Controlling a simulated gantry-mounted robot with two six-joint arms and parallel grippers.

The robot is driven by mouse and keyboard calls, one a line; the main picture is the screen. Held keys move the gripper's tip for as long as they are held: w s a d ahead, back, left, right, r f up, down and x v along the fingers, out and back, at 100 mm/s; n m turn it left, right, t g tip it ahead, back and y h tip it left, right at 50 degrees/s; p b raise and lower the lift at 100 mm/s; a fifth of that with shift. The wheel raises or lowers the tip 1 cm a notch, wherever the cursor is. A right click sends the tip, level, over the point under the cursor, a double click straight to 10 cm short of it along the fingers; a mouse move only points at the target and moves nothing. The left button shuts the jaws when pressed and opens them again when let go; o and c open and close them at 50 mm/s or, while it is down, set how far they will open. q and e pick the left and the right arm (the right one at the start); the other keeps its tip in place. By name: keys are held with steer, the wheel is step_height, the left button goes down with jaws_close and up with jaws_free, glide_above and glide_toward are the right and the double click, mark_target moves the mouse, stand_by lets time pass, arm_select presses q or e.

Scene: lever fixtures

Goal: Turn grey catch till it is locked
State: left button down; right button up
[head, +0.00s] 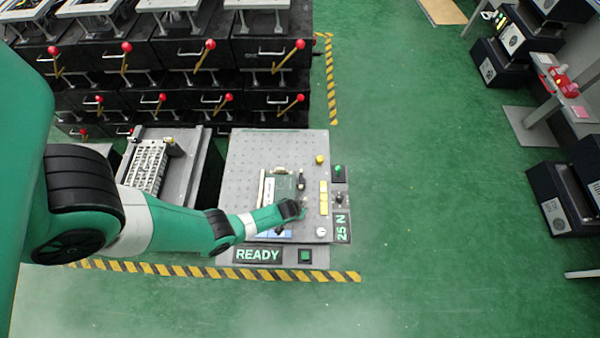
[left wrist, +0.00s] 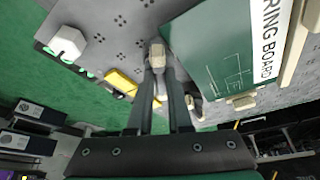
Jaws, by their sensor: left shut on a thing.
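My left gripper (left wrist: 162,72) is shut on a small pale grey-beige catch (left wrist: 157,54) beside the edge of a green board. In the head view the left gripper (head: 301,208) is low over the right side of that board (head: 285,190), and it hides the held catch there. The board also shows in the left wrist view (left wrist: 205,50), with lettering ending in "RING BOARD". A second beige catch (left wrist: 243,102) sits at another board edge. A further small catch (left wrist: 192,103) is partly behind a finger. My right gripper is not in view.
The board lies on a perforated grey plate (head: 250,150). Yellow blocks (head: 323,198) and a white knob (head: 321,232) stand right of the gripper. Signs read "READY" (head: 258,255) and "25 N" (head: 342,227).

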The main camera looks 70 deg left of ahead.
arm_select(q)
steer(key=m+h, duration=0.1)
steer(key=m, duration=0.1)
steer(key=shift+s+a+m+t, duration=0.1)
steer(key=shift+m+t, duration=0.2)
steer(key=shift+m, duration=0.1)
steer(key=m+h, duration=0.1)
steer(key=m, duration=0.1)
steer(key=shift+m, duration=0.3)
steer(key=m, duration=0.1)
steer(key=m+h+b, duration=0.1)
steer(key=m, duration=0.1)
steer(key=shift+a+f+m+t, duration=0.15)
steer(key=shift+m+t, duration=0.15)
steer(key=shift+m+h+b, duration=0.8)
steer(key=shift+m+b, duration=0.2)
steer(key=shift+m, duration=0.7)
steer(key=c, duration=0.8)
jaws_free()
steer(key=shift+c, duration=0.2)
